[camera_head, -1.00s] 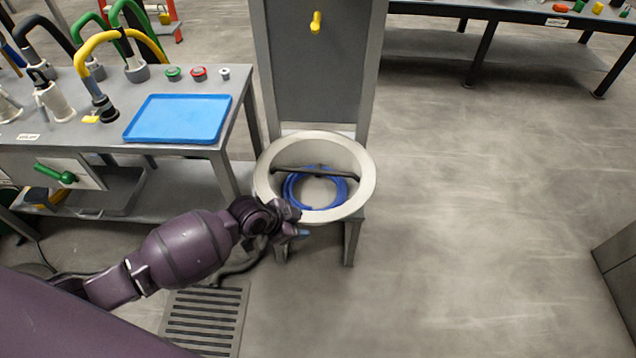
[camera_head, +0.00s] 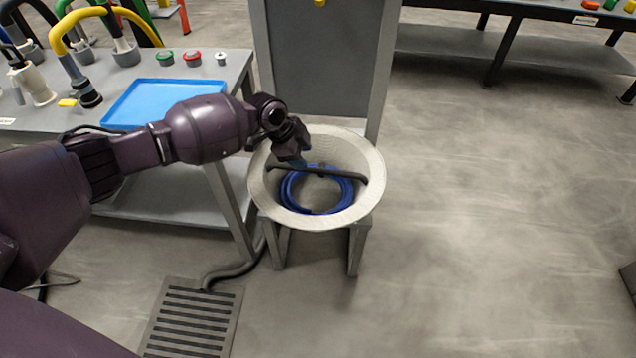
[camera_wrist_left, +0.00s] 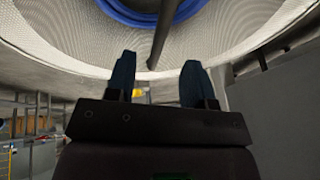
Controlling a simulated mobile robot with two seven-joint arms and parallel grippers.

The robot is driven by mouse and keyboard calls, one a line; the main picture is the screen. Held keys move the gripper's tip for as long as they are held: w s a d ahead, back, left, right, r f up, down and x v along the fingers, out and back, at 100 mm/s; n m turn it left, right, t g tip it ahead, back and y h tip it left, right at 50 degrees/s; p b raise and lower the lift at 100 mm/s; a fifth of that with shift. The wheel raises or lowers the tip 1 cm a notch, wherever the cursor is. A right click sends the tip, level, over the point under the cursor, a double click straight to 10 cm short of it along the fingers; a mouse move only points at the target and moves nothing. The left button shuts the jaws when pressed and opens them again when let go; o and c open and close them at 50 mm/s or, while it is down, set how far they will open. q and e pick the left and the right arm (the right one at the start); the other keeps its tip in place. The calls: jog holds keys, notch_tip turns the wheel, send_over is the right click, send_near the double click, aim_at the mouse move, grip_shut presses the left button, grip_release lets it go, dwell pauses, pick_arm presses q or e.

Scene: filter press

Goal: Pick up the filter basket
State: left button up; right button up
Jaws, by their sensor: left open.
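The filter basket (camera_head: 365,200) is a round, pale basket with a perforated inner wall, set in a grey stand. A dark bar (camera_head: 335,173) crosses its opening, and a blue ring (camera_head: 290,192) lies inside it. My left gripper (camera_head: 292,158) is above the basket's left rear part, close to the left end of the bar. In the left wrist view my left gripper (camera_wrist_left: 158,80) has its two dark blue fingers apart with nothing between them. The basket's perforated wall (camera_wrist_left: 80,45) and the bar (camera_wrist_left: 163,35) show beyond the fingertips. My right gripper is not in view.
A grey panel (camera_head: 320,60) stands right behind the basket. A bench (camera_head: 150,190) with a blue tray (camera_head: 125,105), hoses and small caps is on the left. A floor grate (camera_head: 190,318) and a dark hose (camera_head: 232,272) lie at the front left.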

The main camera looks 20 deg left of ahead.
aim_at(317, 169)
pick_arm(q)
jog(key=b+x, duration=0.1)
jog(key=x, duration=0.3)
jog(key=shift+f, duration=0.4)
jog(key=shift+w+d+f+b, duration=0.3)
jog(key=shift+d+f+b, duration=0.1)
jog(key=shift+f, duration=0.1)
jog(key=b+x, duration=0.1)
jog(key=x, duration=0.4)
jog(key=shift+d+r+b, duration=0.15)
jog(key=shift+b, duration=0.25)
jog(key=shift+r, duration=0.2)
grip_shut()
jog(key=shift+w+r, duration=0.1)
